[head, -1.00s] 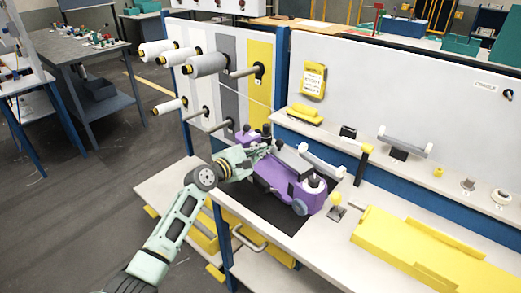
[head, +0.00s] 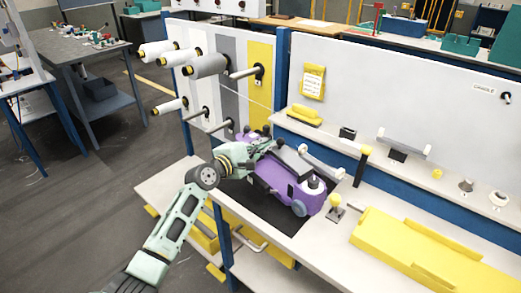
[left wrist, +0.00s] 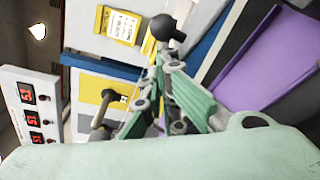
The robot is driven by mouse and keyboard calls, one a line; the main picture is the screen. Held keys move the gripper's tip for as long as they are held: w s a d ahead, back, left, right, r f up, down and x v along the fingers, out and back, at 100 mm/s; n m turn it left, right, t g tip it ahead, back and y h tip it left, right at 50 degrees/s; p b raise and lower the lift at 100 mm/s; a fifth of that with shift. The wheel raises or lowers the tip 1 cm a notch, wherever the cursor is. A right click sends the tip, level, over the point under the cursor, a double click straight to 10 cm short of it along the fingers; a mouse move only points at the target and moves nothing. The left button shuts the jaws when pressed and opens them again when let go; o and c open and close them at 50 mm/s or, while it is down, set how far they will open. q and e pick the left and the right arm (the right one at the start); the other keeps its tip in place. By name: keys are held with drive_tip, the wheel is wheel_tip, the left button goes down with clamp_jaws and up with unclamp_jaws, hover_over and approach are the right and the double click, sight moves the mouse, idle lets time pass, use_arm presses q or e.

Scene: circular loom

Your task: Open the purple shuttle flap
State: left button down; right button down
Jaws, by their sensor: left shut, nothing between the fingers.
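My left gripper (head: 270,146) is at the far left end of this panel, shut and empty. In the left wrist view the closed fingers (left wrist: 165,62) are just below a black knob (left wrist: 163,27), with the purple shuttle surface (left wrist: 262,65) to the right. Contact with the panel cannot be told. My right gripper is out of view.
Spools (head: 206,65) stick out from the panel behind on the left. A black and yellow post (head: 363,163) and a yellow-knobbed lever (head: 335,205) stand right of the shuttle. A long yellow piece (head: 420,250) lies on the bench at the right.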

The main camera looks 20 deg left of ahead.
use_arm(q)
drive_tip(key=s+d+r+m+t+p, duration=0.25)
drive_tip(key=d+r+m+p, duration=0.2)
drive_tip(key=r+m, duration=0.4)
drive_tip(key=s+d+r+m+h, duration=0.3)
drive_tip(key=s+d+m, duration=0.4)
drive_tip(key=d+m, duration=0.3)
drive_tip(key=shift+s+d+r+m, duration=0.2)
drive_tip(key=shift+d+m, duration=0.15)
drive_tip(key=shift+d, duration=0.6)
drive_tip(key=shift+f, duration=0.1)
